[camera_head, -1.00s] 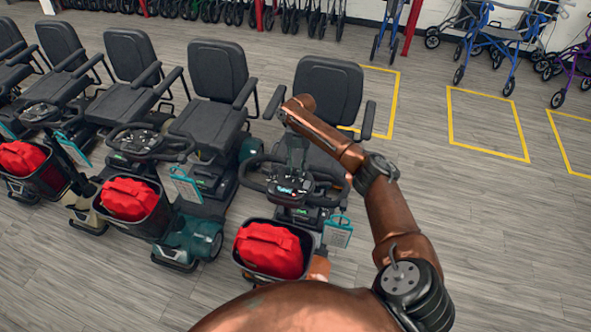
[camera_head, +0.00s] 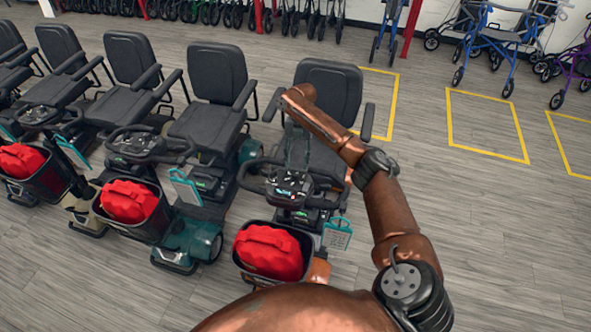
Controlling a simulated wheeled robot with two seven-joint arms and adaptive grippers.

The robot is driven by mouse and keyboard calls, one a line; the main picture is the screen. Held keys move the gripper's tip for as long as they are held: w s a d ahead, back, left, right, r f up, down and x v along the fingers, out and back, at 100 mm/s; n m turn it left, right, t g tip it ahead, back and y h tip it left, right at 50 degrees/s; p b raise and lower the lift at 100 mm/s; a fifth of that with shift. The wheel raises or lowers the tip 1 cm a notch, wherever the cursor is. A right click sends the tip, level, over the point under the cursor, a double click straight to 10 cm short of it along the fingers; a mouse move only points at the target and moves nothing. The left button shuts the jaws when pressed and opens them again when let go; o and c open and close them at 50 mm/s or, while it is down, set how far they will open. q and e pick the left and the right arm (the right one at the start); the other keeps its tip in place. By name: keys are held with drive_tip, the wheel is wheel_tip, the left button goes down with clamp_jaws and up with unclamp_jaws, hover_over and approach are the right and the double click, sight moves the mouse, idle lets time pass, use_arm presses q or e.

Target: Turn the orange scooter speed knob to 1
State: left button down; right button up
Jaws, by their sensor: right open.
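The orange scooter is the nearest one, with an orange body panel (camera_head: 319,271) beside its front basket. Its dark control console (camera_head: 290,187) sits between looped black handlebars. The speed knob is too small to make out, so I cannot tell its setting. My right arm comes in from the right and bends over the scooter. My right gripper (camera_head: 297,153) hangs down from it, dark and small, just behind and above the console. It is open, with nothing seen in it. My left gripper is not in view.
A red bag (camera_head: 268,251) fills the front basket. A teal-edged tag (camera_head: 337,234) hangs beside the handlebar. Other scooters, including a teal one (camera_head: 198,240), stand close on the left. Open floor (camera_head: 500,240) lies to the right. Walkers (camera_head: 510,45) stand behind.

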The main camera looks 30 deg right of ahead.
drive_tip(key=v, duration=0.7)
drive_tip(key=shift+r, duration=0.35)
